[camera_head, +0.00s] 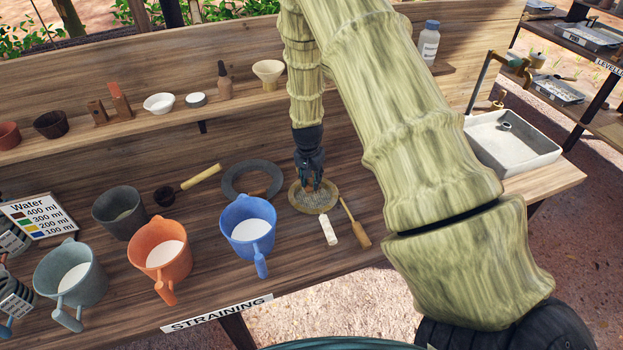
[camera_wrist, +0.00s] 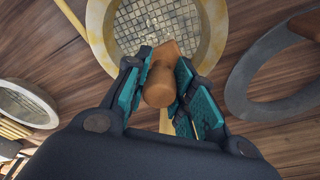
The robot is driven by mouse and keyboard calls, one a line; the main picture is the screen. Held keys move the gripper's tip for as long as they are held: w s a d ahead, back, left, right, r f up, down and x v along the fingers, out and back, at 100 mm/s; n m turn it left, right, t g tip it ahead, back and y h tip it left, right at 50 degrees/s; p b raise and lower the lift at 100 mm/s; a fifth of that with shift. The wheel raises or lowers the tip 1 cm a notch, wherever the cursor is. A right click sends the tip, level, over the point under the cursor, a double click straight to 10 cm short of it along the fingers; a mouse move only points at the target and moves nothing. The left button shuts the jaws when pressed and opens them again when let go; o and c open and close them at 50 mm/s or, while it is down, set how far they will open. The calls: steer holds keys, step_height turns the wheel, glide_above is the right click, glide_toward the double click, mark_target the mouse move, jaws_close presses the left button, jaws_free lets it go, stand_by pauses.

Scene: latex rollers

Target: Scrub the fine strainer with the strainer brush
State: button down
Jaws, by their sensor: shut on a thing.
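The fine strainer (camera_head: 296,202) lies on the wooden table, a round dish with a pale yellowish rim and a fine square mesh. Its rim also shows in the wrist view (camera_wrist: 97,30). My gripper (camera_head: 311,183) is directly above it, pointing down. In the wrist view my gripper (camera_wrist: 160,88) is shut on an orange-brown wooden piece, which I take to be the strainer brush (camera_wrist: 158,88). Its far end overlaps the mesh in that view. Bristles are hidden, and I cannot tell whether it touches the mesh.
A dark ring (camera_head: 232,193) lies left of the strainer. Blue (camera_head: 240,231), orange (camera_head: 146,255) and grey-green (camera_head: 55,283) jugs stand left. A sink (camera_head: 512,165) is right. My arm hides part of the table.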

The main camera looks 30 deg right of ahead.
steer(key=shift+f+b, duration=0.5)
steer(key=shift+f, duration=0.5)
stand_by(0.3)
steer(key=shift+s, duration=0.1)
steer(key=shift+s+a+r+p, duration=0.1)
steer(key=shift+s+a+p, duration=0.2)
steer(key=shift+s, duration=0.55)
steer(key=shift+s+a+r+p, duration=0.1)
steer(key=shift+s+a+p, duration=0.15)
steer(key=shift+s, duration=0.6)
steer(key=shift+s+a, duration=0.1)
steer(key=shift+f, duration=0.2)
steer(key=shift+w+d, duration=0.2)
steer(key=shift+w, duration=0.45)
steer(key=shift+w+d, duration=0.25)
steer(key=shift+w, duration=0.35)
steer(key=shift+w+d, duration=0.2)
steer(key=shift+w, duration=0.45)
steer(key=shift+s+r, duration=0.1)
